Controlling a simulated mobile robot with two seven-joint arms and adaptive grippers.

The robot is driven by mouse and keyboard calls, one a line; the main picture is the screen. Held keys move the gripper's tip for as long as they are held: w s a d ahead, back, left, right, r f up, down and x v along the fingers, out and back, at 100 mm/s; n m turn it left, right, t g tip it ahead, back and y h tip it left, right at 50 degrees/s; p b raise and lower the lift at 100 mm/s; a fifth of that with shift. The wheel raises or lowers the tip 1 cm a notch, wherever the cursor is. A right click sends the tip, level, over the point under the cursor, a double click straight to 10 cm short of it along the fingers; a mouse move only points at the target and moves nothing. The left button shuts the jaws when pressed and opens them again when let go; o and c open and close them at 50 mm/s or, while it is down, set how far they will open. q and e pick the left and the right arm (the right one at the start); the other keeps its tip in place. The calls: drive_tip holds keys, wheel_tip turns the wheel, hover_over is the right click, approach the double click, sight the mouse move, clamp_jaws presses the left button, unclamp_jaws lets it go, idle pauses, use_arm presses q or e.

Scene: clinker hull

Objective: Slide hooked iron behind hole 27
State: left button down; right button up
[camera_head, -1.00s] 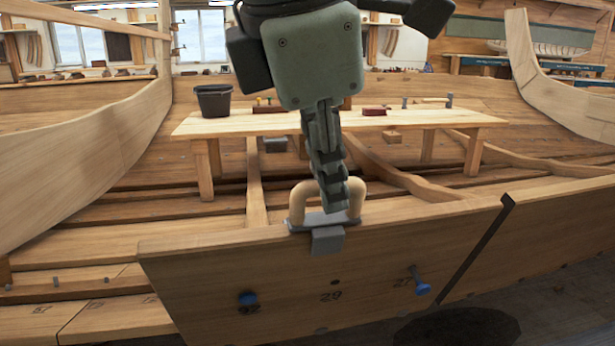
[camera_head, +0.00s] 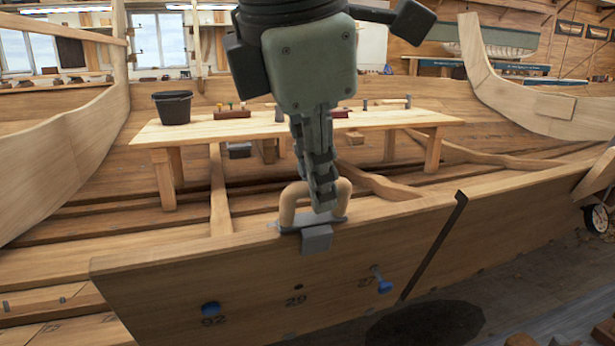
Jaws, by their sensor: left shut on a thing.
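The hooked iron (camera_head: 316,239) is a grey metal piece hooked over the top edge of the near plank (camera_head: 170,275), with a looped tan handle (camera_head: 288,205) above. My left gripper (camera_head: 324,203) comes down from above and is shut on the handle. Hole 27 is at the right of the plank's face; a blue-headed pin (camera_head: 383,284) sticks out there and partly covers its number. The iron's front face hangs between the mark 29 (camera_head: 296,301) and that pin, above both. The part of the iron behind the plank is hidden. My right gripper is not in view.
Another blue-headed pin (camera_head: 210,309) is at the left of the plank. A dark strip (camera_head: 433,245) crosses the plank right of hole 27. Behind stands a wooden bench (camera_head: 230,128) with a black bucket (camera_head: 173,107). The plank's top edge looks clear either side of the iron.

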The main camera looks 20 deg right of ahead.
use_arm(q)
drive_tip(key=d, duration=0.4)
drive_tip(key=shift+d, duration=0.3)
drive_tip(key=shift+d, duration=0.1)
idle(0.4)
drive_tip(key=d+p, duration=0.1)
drive_tip(key=d, duration=0.4)
drive_tip(key=shift+w+d+p, duration=0.15)
drive_tip(key=shift+w+p, duration=0.05)
drive_tip(key=shift+p, duration=0.1)
idle(0.6)
drive_tip(key=shift+r, duration=0.15)
drive_tip(key=c, duration=1.5)
unclamp_jaws()
drive_tip(key=shift+s, duration=0.1)
drive_tip(key=shift+o, duration=0.2)
